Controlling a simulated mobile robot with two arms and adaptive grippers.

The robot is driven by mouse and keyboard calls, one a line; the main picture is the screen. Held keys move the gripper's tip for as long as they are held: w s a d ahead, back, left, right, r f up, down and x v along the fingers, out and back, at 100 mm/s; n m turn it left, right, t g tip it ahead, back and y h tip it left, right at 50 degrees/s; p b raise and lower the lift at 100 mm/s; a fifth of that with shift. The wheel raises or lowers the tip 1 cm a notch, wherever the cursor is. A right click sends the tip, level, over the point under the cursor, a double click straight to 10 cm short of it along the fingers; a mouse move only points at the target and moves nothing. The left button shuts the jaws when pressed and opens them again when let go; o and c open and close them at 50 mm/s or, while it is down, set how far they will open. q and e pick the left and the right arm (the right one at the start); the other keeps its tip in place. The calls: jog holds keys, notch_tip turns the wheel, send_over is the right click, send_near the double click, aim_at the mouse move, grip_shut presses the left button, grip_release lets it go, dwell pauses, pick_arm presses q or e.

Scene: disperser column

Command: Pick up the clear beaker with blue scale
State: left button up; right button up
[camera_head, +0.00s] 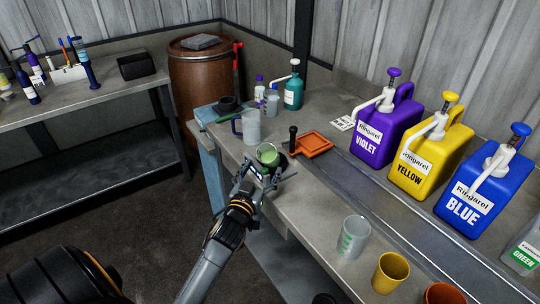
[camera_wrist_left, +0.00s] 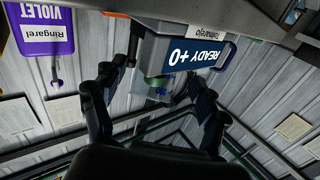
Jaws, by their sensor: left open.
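In the left wrist view, a small clear beaker (camera_wrist_left: 158,90) with blue marks and a greenish band shows between the open fingers (camera_wrist_left: 150,85). It appears to be the same beaker; I cannot tell whether a finger touches it. A device with a "READY +0" display (camera_wrist_left: 196,54) is close by it, upside down in that view. Another clear beaker with faint greenish marks (camera_head: 353,236) stands nearer on the bench. My right gripper is not in view.
A clear jug with a dark handle (camera_head: 248,126) stands behind the green-filled beaker. An orange tray (camera_head: 312,145) lies to its right. Violet (camera_head: 385,135), yellow (camera_head: 430,160) and blue (camera_head: 480,185) pump jugs line the back. A yellow cup (camera_head: 390,272) stands at the front right.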

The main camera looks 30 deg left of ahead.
aim_at(273, 150)
pick_arm(q)
jog(key=shift+w+a+r, duration=0.1)
jog(key=shift+w+r, duration=0.1)
jog(key=shift+w, duration=0.3)
jog(key=x, duration=0.1)
jog(key=p+x, duration=0.1)
jog(key=x, duration=0.1)
jog(key=shift+w+r, duration=0.25)
jog(key=shift+w, duration=0.1)
jog(key=shift+w+a+f+p, duration=0.15)
jog(key=shift+w+p, duration=0.15)
jog(key=shift+w, duration=0.2)
jog(key=shift+s, duration=0.1)
jog(key=shift+c, duration=1.4)
jog(key=c, duration=1)
